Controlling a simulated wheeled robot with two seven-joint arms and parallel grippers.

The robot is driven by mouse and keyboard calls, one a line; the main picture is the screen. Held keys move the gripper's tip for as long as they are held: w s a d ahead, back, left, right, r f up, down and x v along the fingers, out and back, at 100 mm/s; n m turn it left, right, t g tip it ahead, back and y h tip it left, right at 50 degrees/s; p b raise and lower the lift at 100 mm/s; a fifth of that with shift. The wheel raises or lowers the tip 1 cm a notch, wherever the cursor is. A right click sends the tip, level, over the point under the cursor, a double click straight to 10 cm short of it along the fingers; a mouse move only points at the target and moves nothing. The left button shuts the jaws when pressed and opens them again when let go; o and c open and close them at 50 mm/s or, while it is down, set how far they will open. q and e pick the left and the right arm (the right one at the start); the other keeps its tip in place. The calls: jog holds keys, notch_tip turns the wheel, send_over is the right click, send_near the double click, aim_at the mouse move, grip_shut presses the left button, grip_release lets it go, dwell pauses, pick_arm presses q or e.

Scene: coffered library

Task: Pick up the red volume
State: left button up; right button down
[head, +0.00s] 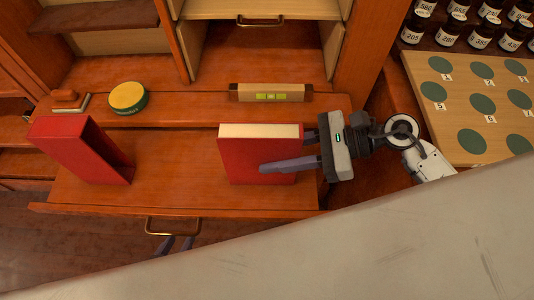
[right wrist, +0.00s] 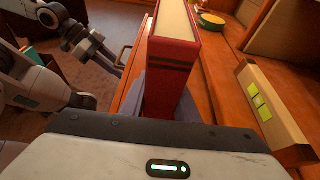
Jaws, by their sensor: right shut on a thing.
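The red volume (head: 258,165) is upright with its cream page edge on top, over the pulled-out wooden shelf. In the right wrist view the red volume (right wrist: 172,70) rises between my fingers. My right gripper (head: 295,150) comes from the right and is shut on it, one finger along the near face and one behind. I cannot tell whether its bottom touches the shelf.
A green-and-yellow tin (head: 128,97), a small brush-like block (head: 68,98) and a wooden level (head: 270,93) lie behind. Bottles and a numbered board (head: 470,110) stand right. A pale slanted surface (head: 330,250) fills the front.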

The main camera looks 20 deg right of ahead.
aim_at(262, 130)
notch_tip(262, 130, up, 10)
jog(key=shift+r+p, duration=0.15)
jog(key=shift+p, duration=0.15)
dwell(0.3)
